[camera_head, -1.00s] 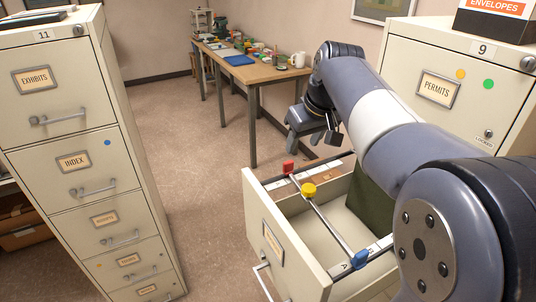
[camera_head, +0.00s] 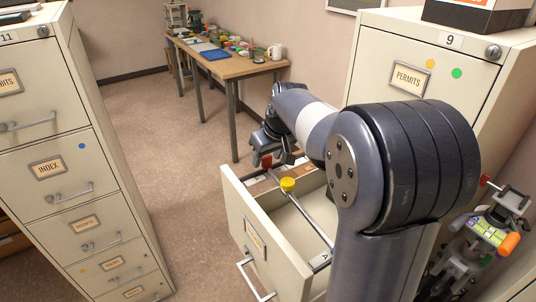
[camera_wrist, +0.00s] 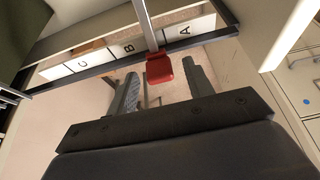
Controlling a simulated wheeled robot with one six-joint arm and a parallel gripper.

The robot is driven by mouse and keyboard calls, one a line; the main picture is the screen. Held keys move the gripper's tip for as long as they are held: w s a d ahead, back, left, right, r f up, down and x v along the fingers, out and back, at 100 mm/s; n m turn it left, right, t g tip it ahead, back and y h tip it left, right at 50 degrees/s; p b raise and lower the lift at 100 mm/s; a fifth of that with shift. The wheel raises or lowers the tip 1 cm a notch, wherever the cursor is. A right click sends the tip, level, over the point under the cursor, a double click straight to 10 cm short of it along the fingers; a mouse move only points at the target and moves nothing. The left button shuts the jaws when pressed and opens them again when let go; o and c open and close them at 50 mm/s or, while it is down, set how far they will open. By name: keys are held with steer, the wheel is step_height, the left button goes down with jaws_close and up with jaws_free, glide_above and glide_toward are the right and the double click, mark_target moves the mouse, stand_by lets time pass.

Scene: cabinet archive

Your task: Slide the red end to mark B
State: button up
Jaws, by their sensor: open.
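The red end (camera_head: 266,161) of a metal bar stands at the far rail of the open drawer (camera_head: 262,243). In the wrist view the red end (camera_wrist: 159,69) sits between mark B (camera_wrist: 128,49) and mark A (camera_wrist: 185,31), with mark C (camera_wrist: 83,66) further left. My gripper (camera_wrist: 161,73) is open, its fingers on either side of the red end with gaps showing. In the head view my gripper (camera_head: 274,148) is right at the red end. A yellow knob (camera_head: 288,184) is on the bar.
A cabinet marked 11 (camera_head: 83,170) stands at the left. The cabinet marked 9 (camera_head: 420,78) is behind my arm. A cluttered workbench (camera_head: 240,66) stands at the back. The floor (camera_head: 165,125) between is clear.

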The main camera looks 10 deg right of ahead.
steer(key=shift+c, duration=0.6)
jaws_close()
